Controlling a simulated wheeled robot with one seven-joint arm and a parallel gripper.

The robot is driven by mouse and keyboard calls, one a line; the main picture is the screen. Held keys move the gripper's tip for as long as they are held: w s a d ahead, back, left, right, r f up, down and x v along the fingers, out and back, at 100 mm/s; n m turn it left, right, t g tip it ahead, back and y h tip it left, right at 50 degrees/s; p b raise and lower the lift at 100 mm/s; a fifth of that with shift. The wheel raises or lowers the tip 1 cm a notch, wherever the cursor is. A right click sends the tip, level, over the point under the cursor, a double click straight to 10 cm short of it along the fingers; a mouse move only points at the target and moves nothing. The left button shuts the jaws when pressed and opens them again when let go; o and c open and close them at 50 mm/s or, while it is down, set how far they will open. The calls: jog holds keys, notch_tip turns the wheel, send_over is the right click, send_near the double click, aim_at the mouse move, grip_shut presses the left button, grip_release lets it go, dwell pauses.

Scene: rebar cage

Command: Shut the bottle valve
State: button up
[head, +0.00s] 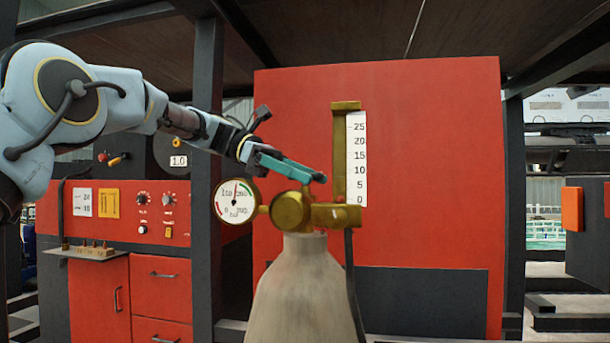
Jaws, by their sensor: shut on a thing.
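A pale gas bottle (305,285) stands upright in the middle of the head view. A brass valve and regulator body (290,211) sits on its neck. A round pressure gauge (236,200) is on the left of the brass body. A brass flow tube with a white scale (356,160) rises on the right. My gripper (316,178) reaches in from the upper left, its teal fingers shut at the top of the brass valve. The fingers hide most of the part between them, and the valve's turn position cannot be seen.
A large red panel (430,150) stands behind the bottle. A dark hose (352,290) hangs down the bottle's right side. A dark post (206,200) and a red control cabinet with drawers (160,275) are to the left. A dark beam frame runs overhead.

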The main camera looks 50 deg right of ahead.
jog(key=o, duration=1.2)
jog(key=shift+c, duration=0.2)
jog(key=v, duration=1)
jog(key=shift+w+r, duration=0.2)
jog(key=shift+w, duration=0.15)
jog(key=shift+a, duration=0.15)
